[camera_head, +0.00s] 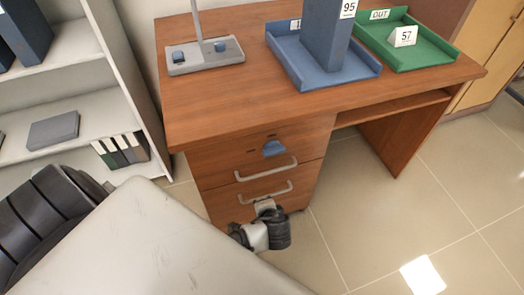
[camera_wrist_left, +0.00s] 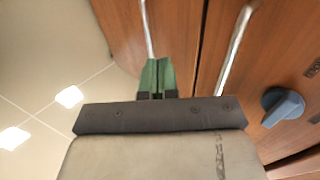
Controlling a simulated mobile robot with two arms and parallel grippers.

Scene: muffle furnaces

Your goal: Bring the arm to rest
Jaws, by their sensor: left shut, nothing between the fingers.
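My left gripper (camera_head: 264,206) is in front of the lower drawer (camera_head: 237,204) of a wooden desk, close to that drawer's handle. In the left wrist view its green fingertips (camera_wrist_left: 157,76) are together with nothing between them, and they point at the drawer fronts. Whether the fingers touch the drawer or its handle, I cannot tell. My right gripper is not in view.
The wooden desk (camera_head: 215,105) has an upper drawer with a light handle (camera_head: 266,170) and a blue knob (camera_head: 274,148). A blue tray (camera_head: 330,76) holding a blue binder and a green tray (camera_head: 445,52) are on top. A shelf (camera_head: 60,90) stands left. Tiled floor right is clear.

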